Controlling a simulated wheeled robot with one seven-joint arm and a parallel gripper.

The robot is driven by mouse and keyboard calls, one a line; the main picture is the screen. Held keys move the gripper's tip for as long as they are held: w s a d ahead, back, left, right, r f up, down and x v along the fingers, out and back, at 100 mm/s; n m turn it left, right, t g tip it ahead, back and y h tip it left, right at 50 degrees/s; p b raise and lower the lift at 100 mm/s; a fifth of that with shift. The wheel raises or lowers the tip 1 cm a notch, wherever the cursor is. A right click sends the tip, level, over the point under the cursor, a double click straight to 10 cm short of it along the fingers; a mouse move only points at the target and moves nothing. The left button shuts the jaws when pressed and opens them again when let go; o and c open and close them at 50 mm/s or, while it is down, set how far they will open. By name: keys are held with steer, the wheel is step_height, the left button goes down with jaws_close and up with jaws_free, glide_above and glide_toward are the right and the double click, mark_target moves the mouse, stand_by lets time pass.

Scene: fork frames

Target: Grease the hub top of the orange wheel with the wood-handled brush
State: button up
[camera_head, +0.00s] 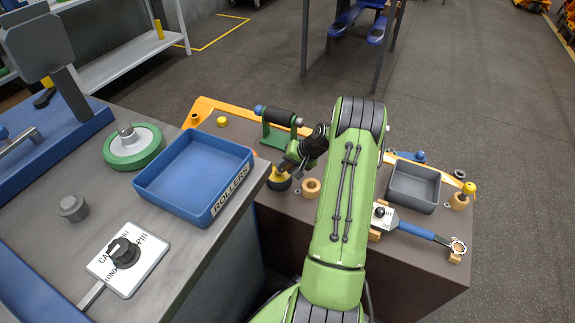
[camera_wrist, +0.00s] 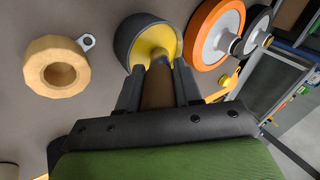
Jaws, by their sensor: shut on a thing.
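My gripper (camera_wrist: 158,82) is shut on the brown wooden handle (camera_wrist: 158,92) of the brush. Beyond the handle is a round yellow and black part (camera_wrist: 128,38); I cannot tell whether it is all brush head or partly a pot around it. In the head view this yellow and black part (camera_head: 279,179) is low over the brown bench, left of my green arm. The orange wheel (camera_wrist: 204,51), with a pale face and a grey hub (camera_wrist: 228,44), is right of the brush in the wrist view. I cannot make it out in the head view.
A black-rimmed wheel (camera_wrist: 264,18) is right of the orange one. A wooden ring (camera_head: 311,187) lies beside the brush. A green stand with a dark roller (camera_head: 279,118) is behind. A grey tray (camera_head: 413,187) is right of my arm; a blue rollers bin (camera_head: 224,196) is left.

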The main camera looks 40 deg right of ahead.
step_height(320, 180, up, 7)
steer(key=p, duration=0.5)
steer(key=shift+f, duration=0.1)
stand_by(0.7)
